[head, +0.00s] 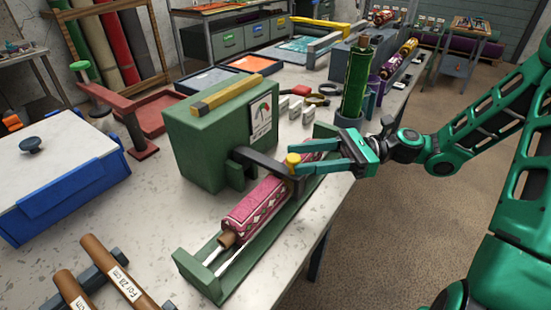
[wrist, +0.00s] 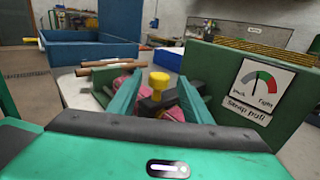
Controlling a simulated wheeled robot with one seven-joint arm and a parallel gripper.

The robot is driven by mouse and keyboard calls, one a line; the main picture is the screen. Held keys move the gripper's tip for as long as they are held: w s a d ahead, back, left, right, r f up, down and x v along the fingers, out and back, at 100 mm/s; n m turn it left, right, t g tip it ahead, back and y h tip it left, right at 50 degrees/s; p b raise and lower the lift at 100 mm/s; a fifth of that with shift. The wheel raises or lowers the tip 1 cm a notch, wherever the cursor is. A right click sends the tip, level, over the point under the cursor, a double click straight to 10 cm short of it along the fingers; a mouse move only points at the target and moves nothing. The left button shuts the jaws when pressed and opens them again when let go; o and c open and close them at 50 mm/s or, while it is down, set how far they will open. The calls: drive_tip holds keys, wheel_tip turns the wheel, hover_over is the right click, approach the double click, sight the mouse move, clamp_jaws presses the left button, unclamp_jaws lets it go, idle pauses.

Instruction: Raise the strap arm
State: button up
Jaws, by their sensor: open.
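The strap arm (head: 262,158) is a dark bar reaching from the side of a green box (head: 205,145) across a pink patterned roll (head: 258,205). It lies low over the roll and ends in a yellow knob (head: 293,159). The roll rests in a green trough (head: 205,277). My gripper (head: 307,157) is open, with its two green fingers reaching in from the right around the knob's place. In the wrist view the yellow knob (wrist: 158,82) shows between the open fingers, with visible gaps; I cannot tell if either touches it. Part of the bar is hidden by the fingers.
A "Strap pull" gauge (head: 261,121) is on the green box. A green roll (head: 357,85) stands upright behind my gripper. A blue bin (head: 75,190) with a pale lid is at left, and brown rods (head: 105,270) lie in front. The table's right edge is near.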

sight(267, 165)
drive_tip(key=a, duration=0.4)
drive_tip(key=s+a, duration=0.1)
drive_tip(key=a, duration=0.1)
drive_tip(key=shift+a, duration=0.35)
drive_tip(key=shift+c, duration=0.3)
drive_tip(key=shift+w, duration=0.1)
clamp_jaws()
